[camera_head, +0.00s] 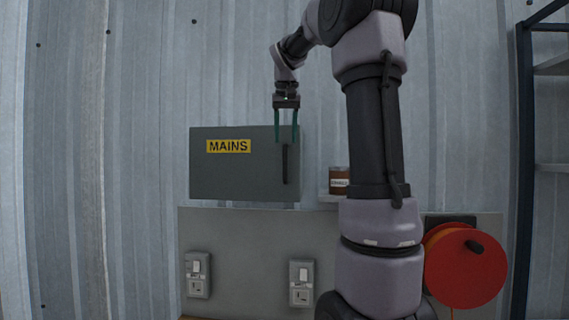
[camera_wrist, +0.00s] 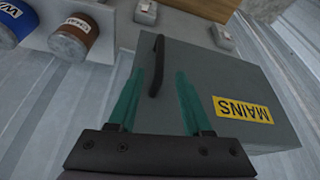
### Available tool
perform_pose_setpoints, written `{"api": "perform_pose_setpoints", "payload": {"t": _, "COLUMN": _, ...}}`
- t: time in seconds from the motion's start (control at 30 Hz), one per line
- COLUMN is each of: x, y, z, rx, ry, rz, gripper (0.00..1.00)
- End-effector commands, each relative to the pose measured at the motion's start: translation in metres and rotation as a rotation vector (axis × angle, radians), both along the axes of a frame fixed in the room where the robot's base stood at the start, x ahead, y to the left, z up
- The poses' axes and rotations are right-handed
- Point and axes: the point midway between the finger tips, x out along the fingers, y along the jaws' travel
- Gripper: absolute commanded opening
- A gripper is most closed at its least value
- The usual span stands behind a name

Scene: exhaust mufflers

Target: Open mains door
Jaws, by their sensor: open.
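The mains box (camera_head: 228,175) is a grey box on the corrugated wall with a yellow MAINS label (camera_head: 228,146). Its door looks shut. A black upright handle (camera_head: 285,165) is at the right side of the door. My gripper (camera_head: 286,138) points down with its green fingers open, in front of the handle's upper end in the head view. In the wrist view the box (camera_wrist: 215,80) is turned, and the handle (camera_wrist: 157,65) shows beyond and between the open fingertips (camera_wrist: 158,74). Nothing is between the fingers that I can see as gripped.
A brown tin (camera_head: 339,180) stands on a small shelf right of the box; a blue tin (camera_wrist: 18,18) shows in the wrist view. A red reel (camera_head: 465,267) and dark rack (camera_head: 525,150) are at the right.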

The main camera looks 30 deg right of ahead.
Motion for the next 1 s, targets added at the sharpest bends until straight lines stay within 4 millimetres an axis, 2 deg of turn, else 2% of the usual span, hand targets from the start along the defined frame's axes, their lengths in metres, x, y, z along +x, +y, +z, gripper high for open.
{"api": "perform_pose_setpoints", "payload": {"t": 0.3, "x": 0.020, "y": -0.009, "z": -0.056, "rx": 0.002, "ry": 0.003, "rz": -0.001, "gripper": 0.50}}
{"api": "perform_pose_setpoints", "payload": {"t": 0.5, "x": 0.029, "y": -0.012, "z": -0.080, "rx": 0.001, "ry": 0.000, "rz": 0.000, "gripper": 0.50}}
{"api": "perform_pose_setpoints", "payload": {"t": 0.63, "x": 0.032, "y": -0.013, "z": -0.087, "rx": 0.002, "ry": -0.001, "rz": 0.001, "gripper": 0.50}}
{"api": "perform_pose_setpoints", "payload": {"t": 0.9, "x": 0.033, "y": -0.013, "z": -0.087, "rx": 0.001, "ry": -0.002, "rz": 0.001, "gripper": 0.50}}
{"api": "perform_pose_setpoints", "payload": {"t": 0.93, "x": 0.033, "y": -0.013, "z": -0.087, "rx": 0.001, "ry": -0.002, "rz": 0.001, "gripper": 0.42}}
{"api": "perform_pose_setpoints", "payload": {"t": 1.0, "x": 0.033, "y": -0.013, "z": -0.087, "rx": 0.001, "ry": -0.002, "rz": 0.001, "gripper": 0.15}}
